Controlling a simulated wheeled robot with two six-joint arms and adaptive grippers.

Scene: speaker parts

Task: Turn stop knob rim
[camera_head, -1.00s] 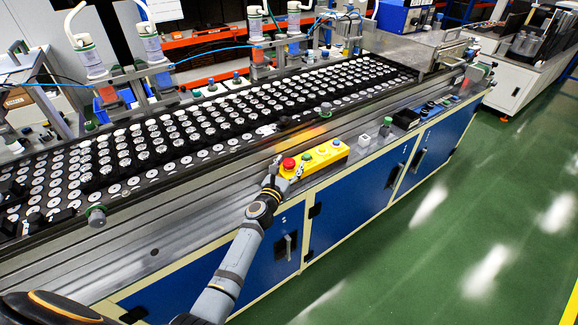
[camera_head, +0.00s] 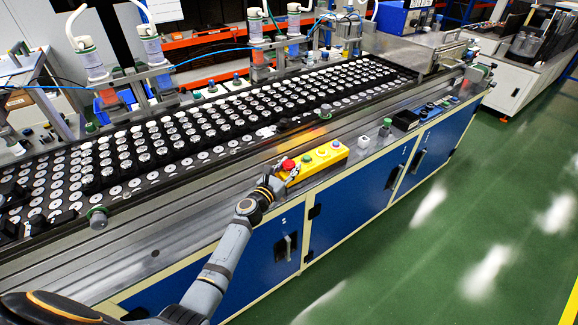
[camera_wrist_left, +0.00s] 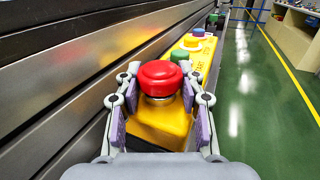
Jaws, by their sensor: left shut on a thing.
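The red stop knob (camera_head: 288,165) sits at the near-left end of a yellow control box (camera_head: 322,156) on the machine's front ledge. In the left wrist view the round red knob (camera_wrist_left: 160,78) stands upright on the yellow box (camera_wrist_left: 158,126). My left gripper (camera_head: 285,175) is at the knob. In the left wrist view its two fingers (camera_wrist_left: 161,92) stand on either side of the knob, with the tips at its rim, and are shut on it. My right gripper is not in view.
Other buttons share the yellow box, among them a green one (camera_wrist_left: 179,56). A white block (camera_head: 364,142) and a black box (camera_head: 406,120) sit further along the ledge. A long tray of round speaker parts (camera_head: 190,139) lies behind. Green floor (camera_head: 440,220) is clear at right.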

